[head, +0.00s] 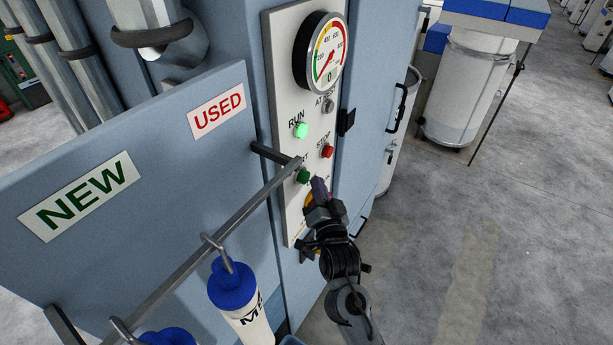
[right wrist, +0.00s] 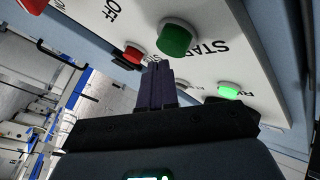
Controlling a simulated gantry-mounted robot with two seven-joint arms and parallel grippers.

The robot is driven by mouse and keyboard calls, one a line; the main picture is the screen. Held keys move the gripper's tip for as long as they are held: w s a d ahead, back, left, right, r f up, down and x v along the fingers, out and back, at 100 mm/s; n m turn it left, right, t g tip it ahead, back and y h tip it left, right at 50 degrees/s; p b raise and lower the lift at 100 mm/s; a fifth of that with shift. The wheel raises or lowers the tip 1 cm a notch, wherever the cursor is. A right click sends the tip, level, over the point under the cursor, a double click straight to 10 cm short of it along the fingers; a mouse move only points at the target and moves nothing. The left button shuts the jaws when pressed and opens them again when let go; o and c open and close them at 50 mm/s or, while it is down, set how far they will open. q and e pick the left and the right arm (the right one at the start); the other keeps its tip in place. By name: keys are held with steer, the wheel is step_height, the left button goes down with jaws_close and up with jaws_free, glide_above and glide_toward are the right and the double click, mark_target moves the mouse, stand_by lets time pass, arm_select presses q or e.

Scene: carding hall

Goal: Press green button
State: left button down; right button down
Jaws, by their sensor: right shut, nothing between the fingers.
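In the right wrist view the green button (right wrist: 177,37) appears large, just above and right of my fingertips. My right gripper (head: 319,184) is shut and empty, with its purple-grey fingers pointing at the panel beside the button. The shut fingers (right wrist: 157,67) also show in the wrist view. They look close to the button but not on it; the exact gap cannot be told. My left gripper is not in view.
The red STOP button (head: 327,151) and lit green RUN lamp (head: 301,130) are above START. A gauge (head: 320,53) tops the panel. Open floor (head: 480,240) lies right.

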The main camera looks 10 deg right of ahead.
steer(key=shift+s, duration=0.1)
steer(key=shift+d, duration=0.1)
steer(key=shift+s+d+p, duration=0.95)
steer(key=shift+s+d, duration=0.7)
steer(key=shift+s, duration=0.2)
